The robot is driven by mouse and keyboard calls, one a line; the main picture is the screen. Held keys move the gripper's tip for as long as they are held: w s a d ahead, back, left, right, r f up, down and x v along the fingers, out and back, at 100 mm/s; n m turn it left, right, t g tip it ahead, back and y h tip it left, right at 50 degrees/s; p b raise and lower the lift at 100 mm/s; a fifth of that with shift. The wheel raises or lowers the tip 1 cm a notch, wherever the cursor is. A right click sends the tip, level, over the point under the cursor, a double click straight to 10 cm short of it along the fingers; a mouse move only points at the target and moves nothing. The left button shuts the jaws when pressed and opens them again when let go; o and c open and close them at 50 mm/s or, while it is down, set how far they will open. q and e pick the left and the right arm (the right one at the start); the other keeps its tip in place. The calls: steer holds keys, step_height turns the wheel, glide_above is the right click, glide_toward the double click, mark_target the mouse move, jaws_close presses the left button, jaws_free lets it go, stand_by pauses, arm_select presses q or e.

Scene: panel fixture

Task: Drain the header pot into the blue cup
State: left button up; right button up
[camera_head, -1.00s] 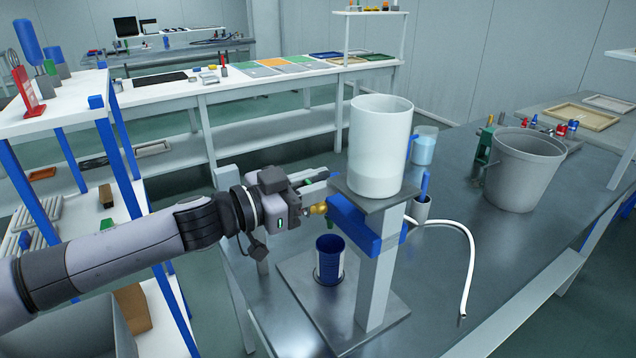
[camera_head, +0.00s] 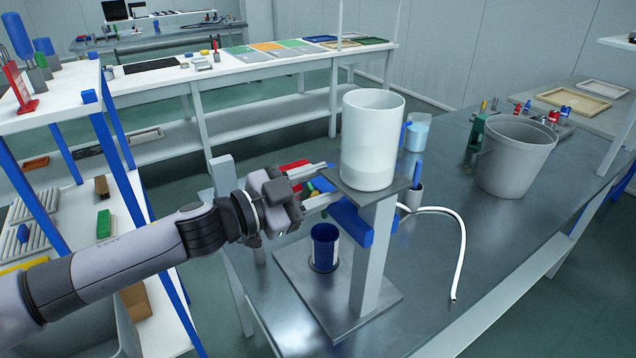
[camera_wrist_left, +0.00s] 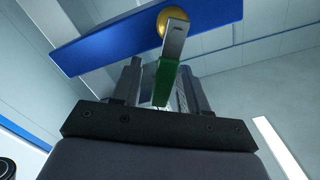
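The header pot (camera_head: 372,140), a pale translucent cylinder with liquid in its lower part, stands on a stand's grey top plate. The blue cup (camera_head: 325,248) stands upright on the stand's base plate, below the blue bar (camera_head: 351,222). My left gripper (camera_head: 322,183) is beside the stand, under the pot's left edge, fingers apart. In the left wrist view, a green-gripped valve lever (camera_wrist_left: 163,82) hangs from a brass fitting (camera_wrist_left: 172,20) on the blue bar. The green grip lies between my open fingers; contact is unclear. My right gripper is out of view.
A grey bucket (camera_head: 516,158) stands on the metal table at right. A white hose (camera_head: 461,240) curls across the table. A cup of pale blue liquid (camera_head: 417,133) is behind the pot. A red object (camera_head: 295,170) shows behind my gripper. The table's front right is clear.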

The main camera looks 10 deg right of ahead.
mark_target(306, 190)
arm_select(q)
steer(key=shift+b+v, duration=0.4)
steer(key=shift+v, duration=3.15)
